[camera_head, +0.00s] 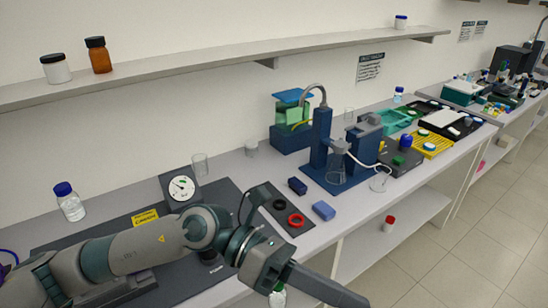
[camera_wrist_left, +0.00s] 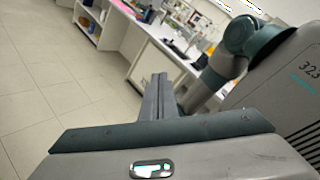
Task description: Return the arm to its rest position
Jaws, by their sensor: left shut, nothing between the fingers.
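My left arm (camera_head: 145,246) comes in from the lower left in the head view, bent over the near part of the bench. My left gripper (camera_head: 335,290) is shut and empty, pointing to the lower right in front of the bench's front edge. Its closed fingers also show in the left wrist view (camera_wrist_left: 159,100), with the floor and bench behind them. My right gripper is in neither view.
The bench (camera_head: 245,178) holds a dial gauge (camera_head: 182,188), red and black rings (camera_head: 296,220), a blue block (camera_head: 324,211) and a blue filtration rig (camera_head: 321,140). A shelf (camera_head: 200,71) runs above. Tiled floor (camera_head: 470,240) at right is clear.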

